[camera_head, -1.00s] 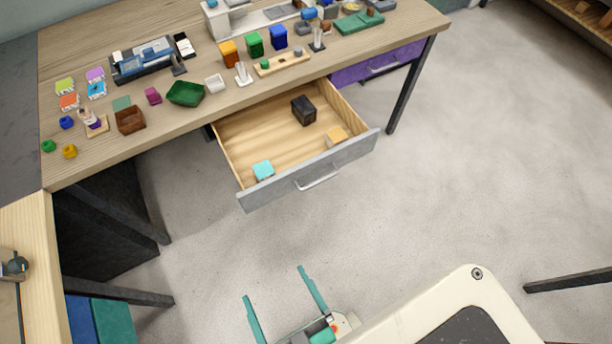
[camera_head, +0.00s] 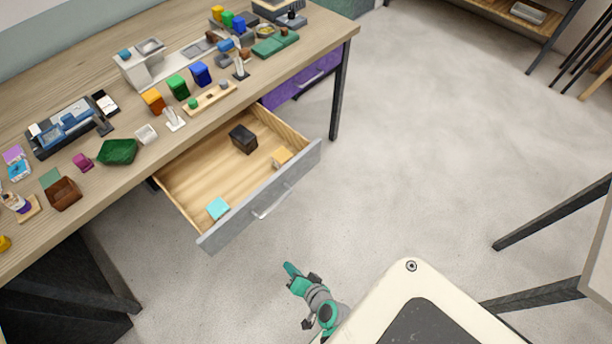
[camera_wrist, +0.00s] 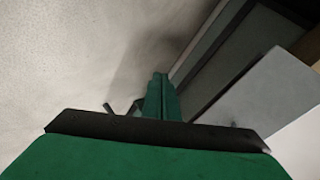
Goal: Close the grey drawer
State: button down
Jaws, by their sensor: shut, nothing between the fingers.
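The grey drawer (camera_head: 214,238) stands pulled far out from under the wooden desk, with its bar handle (camera_head: 273,203) on the front. Inside lie a black box (camera_head: 243,138), a cyan block (camera_head: 217,208) and a light orange block (camera_head: 281,156). My gripper (camera_head: 290,268) is below and in front of the drawer front in the head view, apart from it and empty. In the wrist view, the two green fingers (camera_wrist: 160,95) are together. A grey panel (camera_wrist: 270,95) shows to their right; it looks like the drawer front, but I cannot be sure.
The desk top (camera_head: 90,62) carries several small items, including a green bowl (camera_head: 117,151) and a brown box (camera_head: 62,194). A shut purple drawer (camera_head: 300,82) is right of the grey one. Dark desk legs stand on both sides. The floor (camera_head: 420,150) in front is clear.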

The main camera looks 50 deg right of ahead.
jog(key=w+d+r+m+t, duration=0.1)
jog(key=w+d+m, duration=0.15)
jog(key=d, duration=0.35)
jog(key=m+t+y, duration=0.1)
jog(key=m+t, duration=0.1)
jog(key=t, duration=0.5)
send_near(299, 170)
jog(key=shift+n, duration=0.25)
jog(key=w, duration=0.6)
jog(key=shift+w+r, duration=0.1)
jog(key=shift+r, duration=0.2)
jog(key=shift+w, duration=0.1)
